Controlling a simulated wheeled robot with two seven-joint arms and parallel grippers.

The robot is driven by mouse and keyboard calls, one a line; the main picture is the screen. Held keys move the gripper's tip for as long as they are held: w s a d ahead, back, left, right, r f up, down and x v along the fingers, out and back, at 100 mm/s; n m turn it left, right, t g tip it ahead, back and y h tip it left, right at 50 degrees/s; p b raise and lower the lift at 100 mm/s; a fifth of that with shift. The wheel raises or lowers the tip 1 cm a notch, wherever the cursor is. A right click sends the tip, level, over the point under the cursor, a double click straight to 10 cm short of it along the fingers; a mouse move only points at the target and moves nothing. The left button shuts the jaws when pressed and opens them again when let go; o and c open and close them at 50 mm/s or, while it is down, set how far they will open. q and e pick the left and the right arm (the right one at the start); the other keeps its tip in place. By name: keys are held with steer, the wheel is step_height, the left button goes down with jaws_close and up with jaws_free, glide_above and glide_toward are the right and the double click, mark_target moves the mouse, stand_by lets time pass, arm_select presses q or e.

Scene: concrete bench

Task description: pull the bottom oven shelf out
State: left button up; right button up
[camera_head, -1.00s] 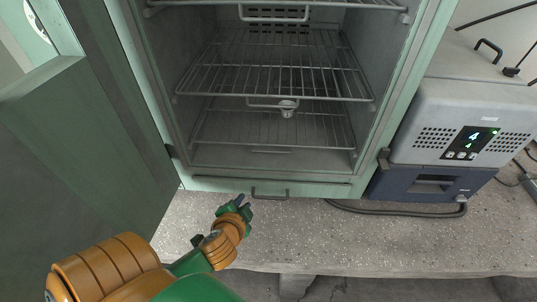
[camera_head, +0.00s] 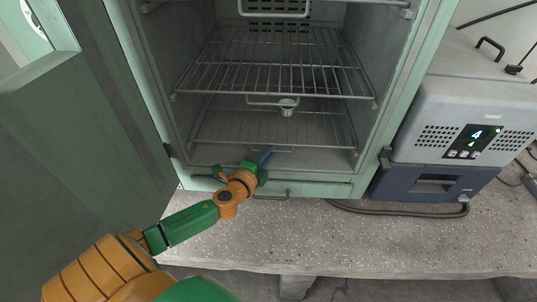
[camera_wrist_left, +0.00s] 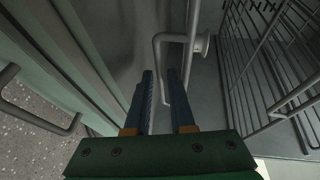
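The bottom oven shelf (camera_head: 310,130) is a grey wire rack low inside the open oven in the head view. My left gripper (camera_head: 267,153) is at the oven's front opening, with its blue fingers pointing inward near the front of that shelf. In the left wrist view the two fingers (camera_wrist_left: 163,100) are apart. A bent grey metal bar (camera_wrist_left: 158,60) lies just beyond and between the fingertips; I cannot tell whether it touches them. The gripper hides part of the oven's lower front. My right gripper is out of view.
A middle wire shelf (camera_head: 270,75) with a front handle sits above. The green oven door (camera_head: 85,140) stands open at left. A grey and blue device (camera_head: 440,150) stands at right, with a cable on the speckled bench (camera_head: 370,240).

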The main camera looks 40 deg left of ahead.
arm_select(q)
jaws_close()
stand_by(1.4)
